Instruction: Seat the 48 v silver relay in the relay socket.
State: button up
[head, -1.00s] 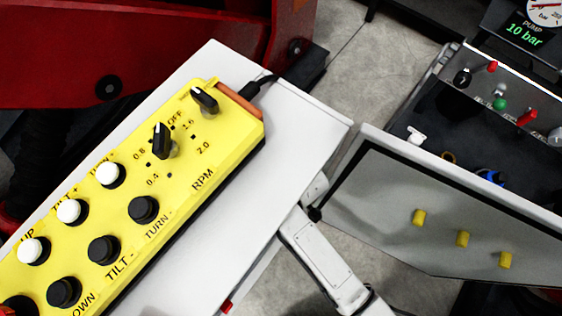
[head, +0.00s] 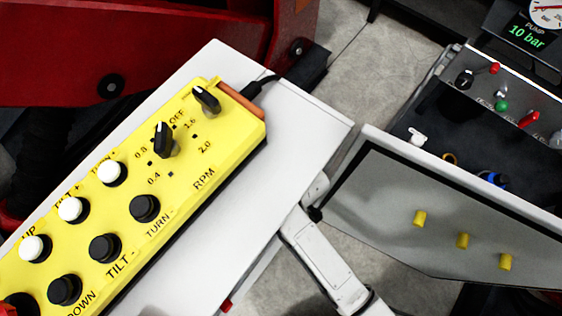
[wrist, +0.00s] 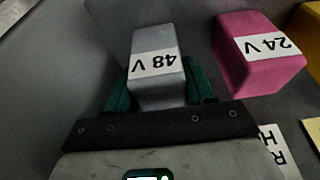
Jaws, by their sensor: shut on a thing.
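The silver relay (wrist: 156,45) has a white label reading 48 V, upside down in the wrist view. My gripper (wrist: 158,88) has its two green fingers on either side of this relay and is shut on it. The relay's lower end is hidden behind the gripper body. The relay socket is not identifiable in either view. My gripper and the relay do not show in the head view.
A pink relay (wrist: 258,52) labelled 24 V stands close to the right of the silver one, with a yellow block (wrist: 307,38) beyond it. A grey wall runs along the left. The head view shows a yellow control pendant (head: 125,190) and an open panel door (head: 400,205).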

jog(key=shift+r, duration=0.15)
notch_tip(320, 180, up, 4)
jog(key=p, duration=0.4)
jog(key=s+d+p, duration=1.1)
jog(key=s+d, duration=0.9)
jog(key=d, duration=0.4)
jog(key=shift+s+d+f, duration=0.2)
jog(key=shift+s+f, duration=0.1)
jog(key=shift+f, duration=0.1)
